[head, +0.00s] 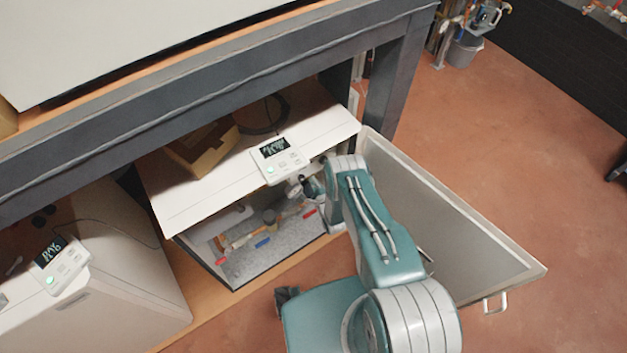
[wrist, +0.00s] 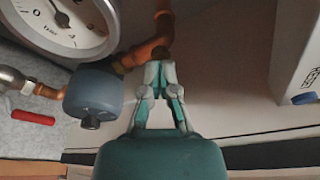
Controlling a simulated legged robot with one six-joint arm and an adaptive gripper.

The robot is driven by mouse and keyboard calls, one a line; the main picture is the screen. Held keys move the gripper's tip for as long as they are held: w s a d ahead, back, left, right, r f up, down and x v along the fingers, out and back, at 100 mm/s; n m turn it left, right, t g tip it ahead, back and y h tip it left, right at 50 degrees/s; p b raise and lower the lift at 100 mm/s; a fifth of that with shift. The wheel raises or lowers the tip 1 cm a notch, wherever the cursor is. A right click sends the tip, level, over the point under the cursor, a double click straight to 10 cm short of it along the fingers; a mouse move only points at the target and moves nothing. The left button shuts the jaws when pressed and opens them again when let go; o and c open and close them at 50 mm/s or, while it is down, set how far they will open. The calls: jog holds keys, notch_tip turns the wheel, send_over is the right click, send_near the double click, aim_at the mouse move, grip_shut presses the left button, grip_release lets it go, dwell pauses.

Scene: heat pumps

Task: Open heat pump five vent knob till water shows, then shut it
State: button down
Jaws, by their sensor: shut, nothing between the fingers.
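The open heat pump (head: 255,202) stands under the bench, with pipes and coloured handles inside. My gripper (wrist: 162,72) is shut and empty; its fingertips are just below or against a copper pipe elbow (wrist: 150,50) in the wrist view. In the head view my arm reaches into the cabinet's right side, and the fingertips are hard to make out. A grey cylinder with a small dark knob (wrist: 91,122) at its end is left of my fingers. I cannot tell whether this is the vent knob. No water is visible.
A round pressure gauge (wrist: 62,22) is at upper left, beside a red handle (wrist: 32,117). A white box (wrist: 297,55) is at right. The open cabinet door (head: 455,220) stands right of my arm. Another unit (head: 110,290) is at left. Open floor lies to the right.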

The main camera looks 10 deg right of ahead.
jog(key=shift+s+a+f, duration=0.1)
jog(key=shift+a+f, duration=0.05)
jog(key=shift+f, duration=0.35)
dwell(0.3)
jog(key=shift+s+a, duration=0.15)
jog(key=shift+a, duration=0.2)
jog(key=s+d, duration=0.2)
jog(key=s, duration=0.3)
jog(key=shift+s+d, duration=0.15)
jog(key=shift+s, duration=0.15)
jog(key=shift+r, duration=0.1)
jog(key=w+a+r, duration=0.1)
jog(key=w, duration=0.5)
jog(key=shift+r, duration=0.4)
jog(key=shift+w+d+f, duration=0.1)
jog(key=shift+f, duration=0.15)
dwell(0.7)
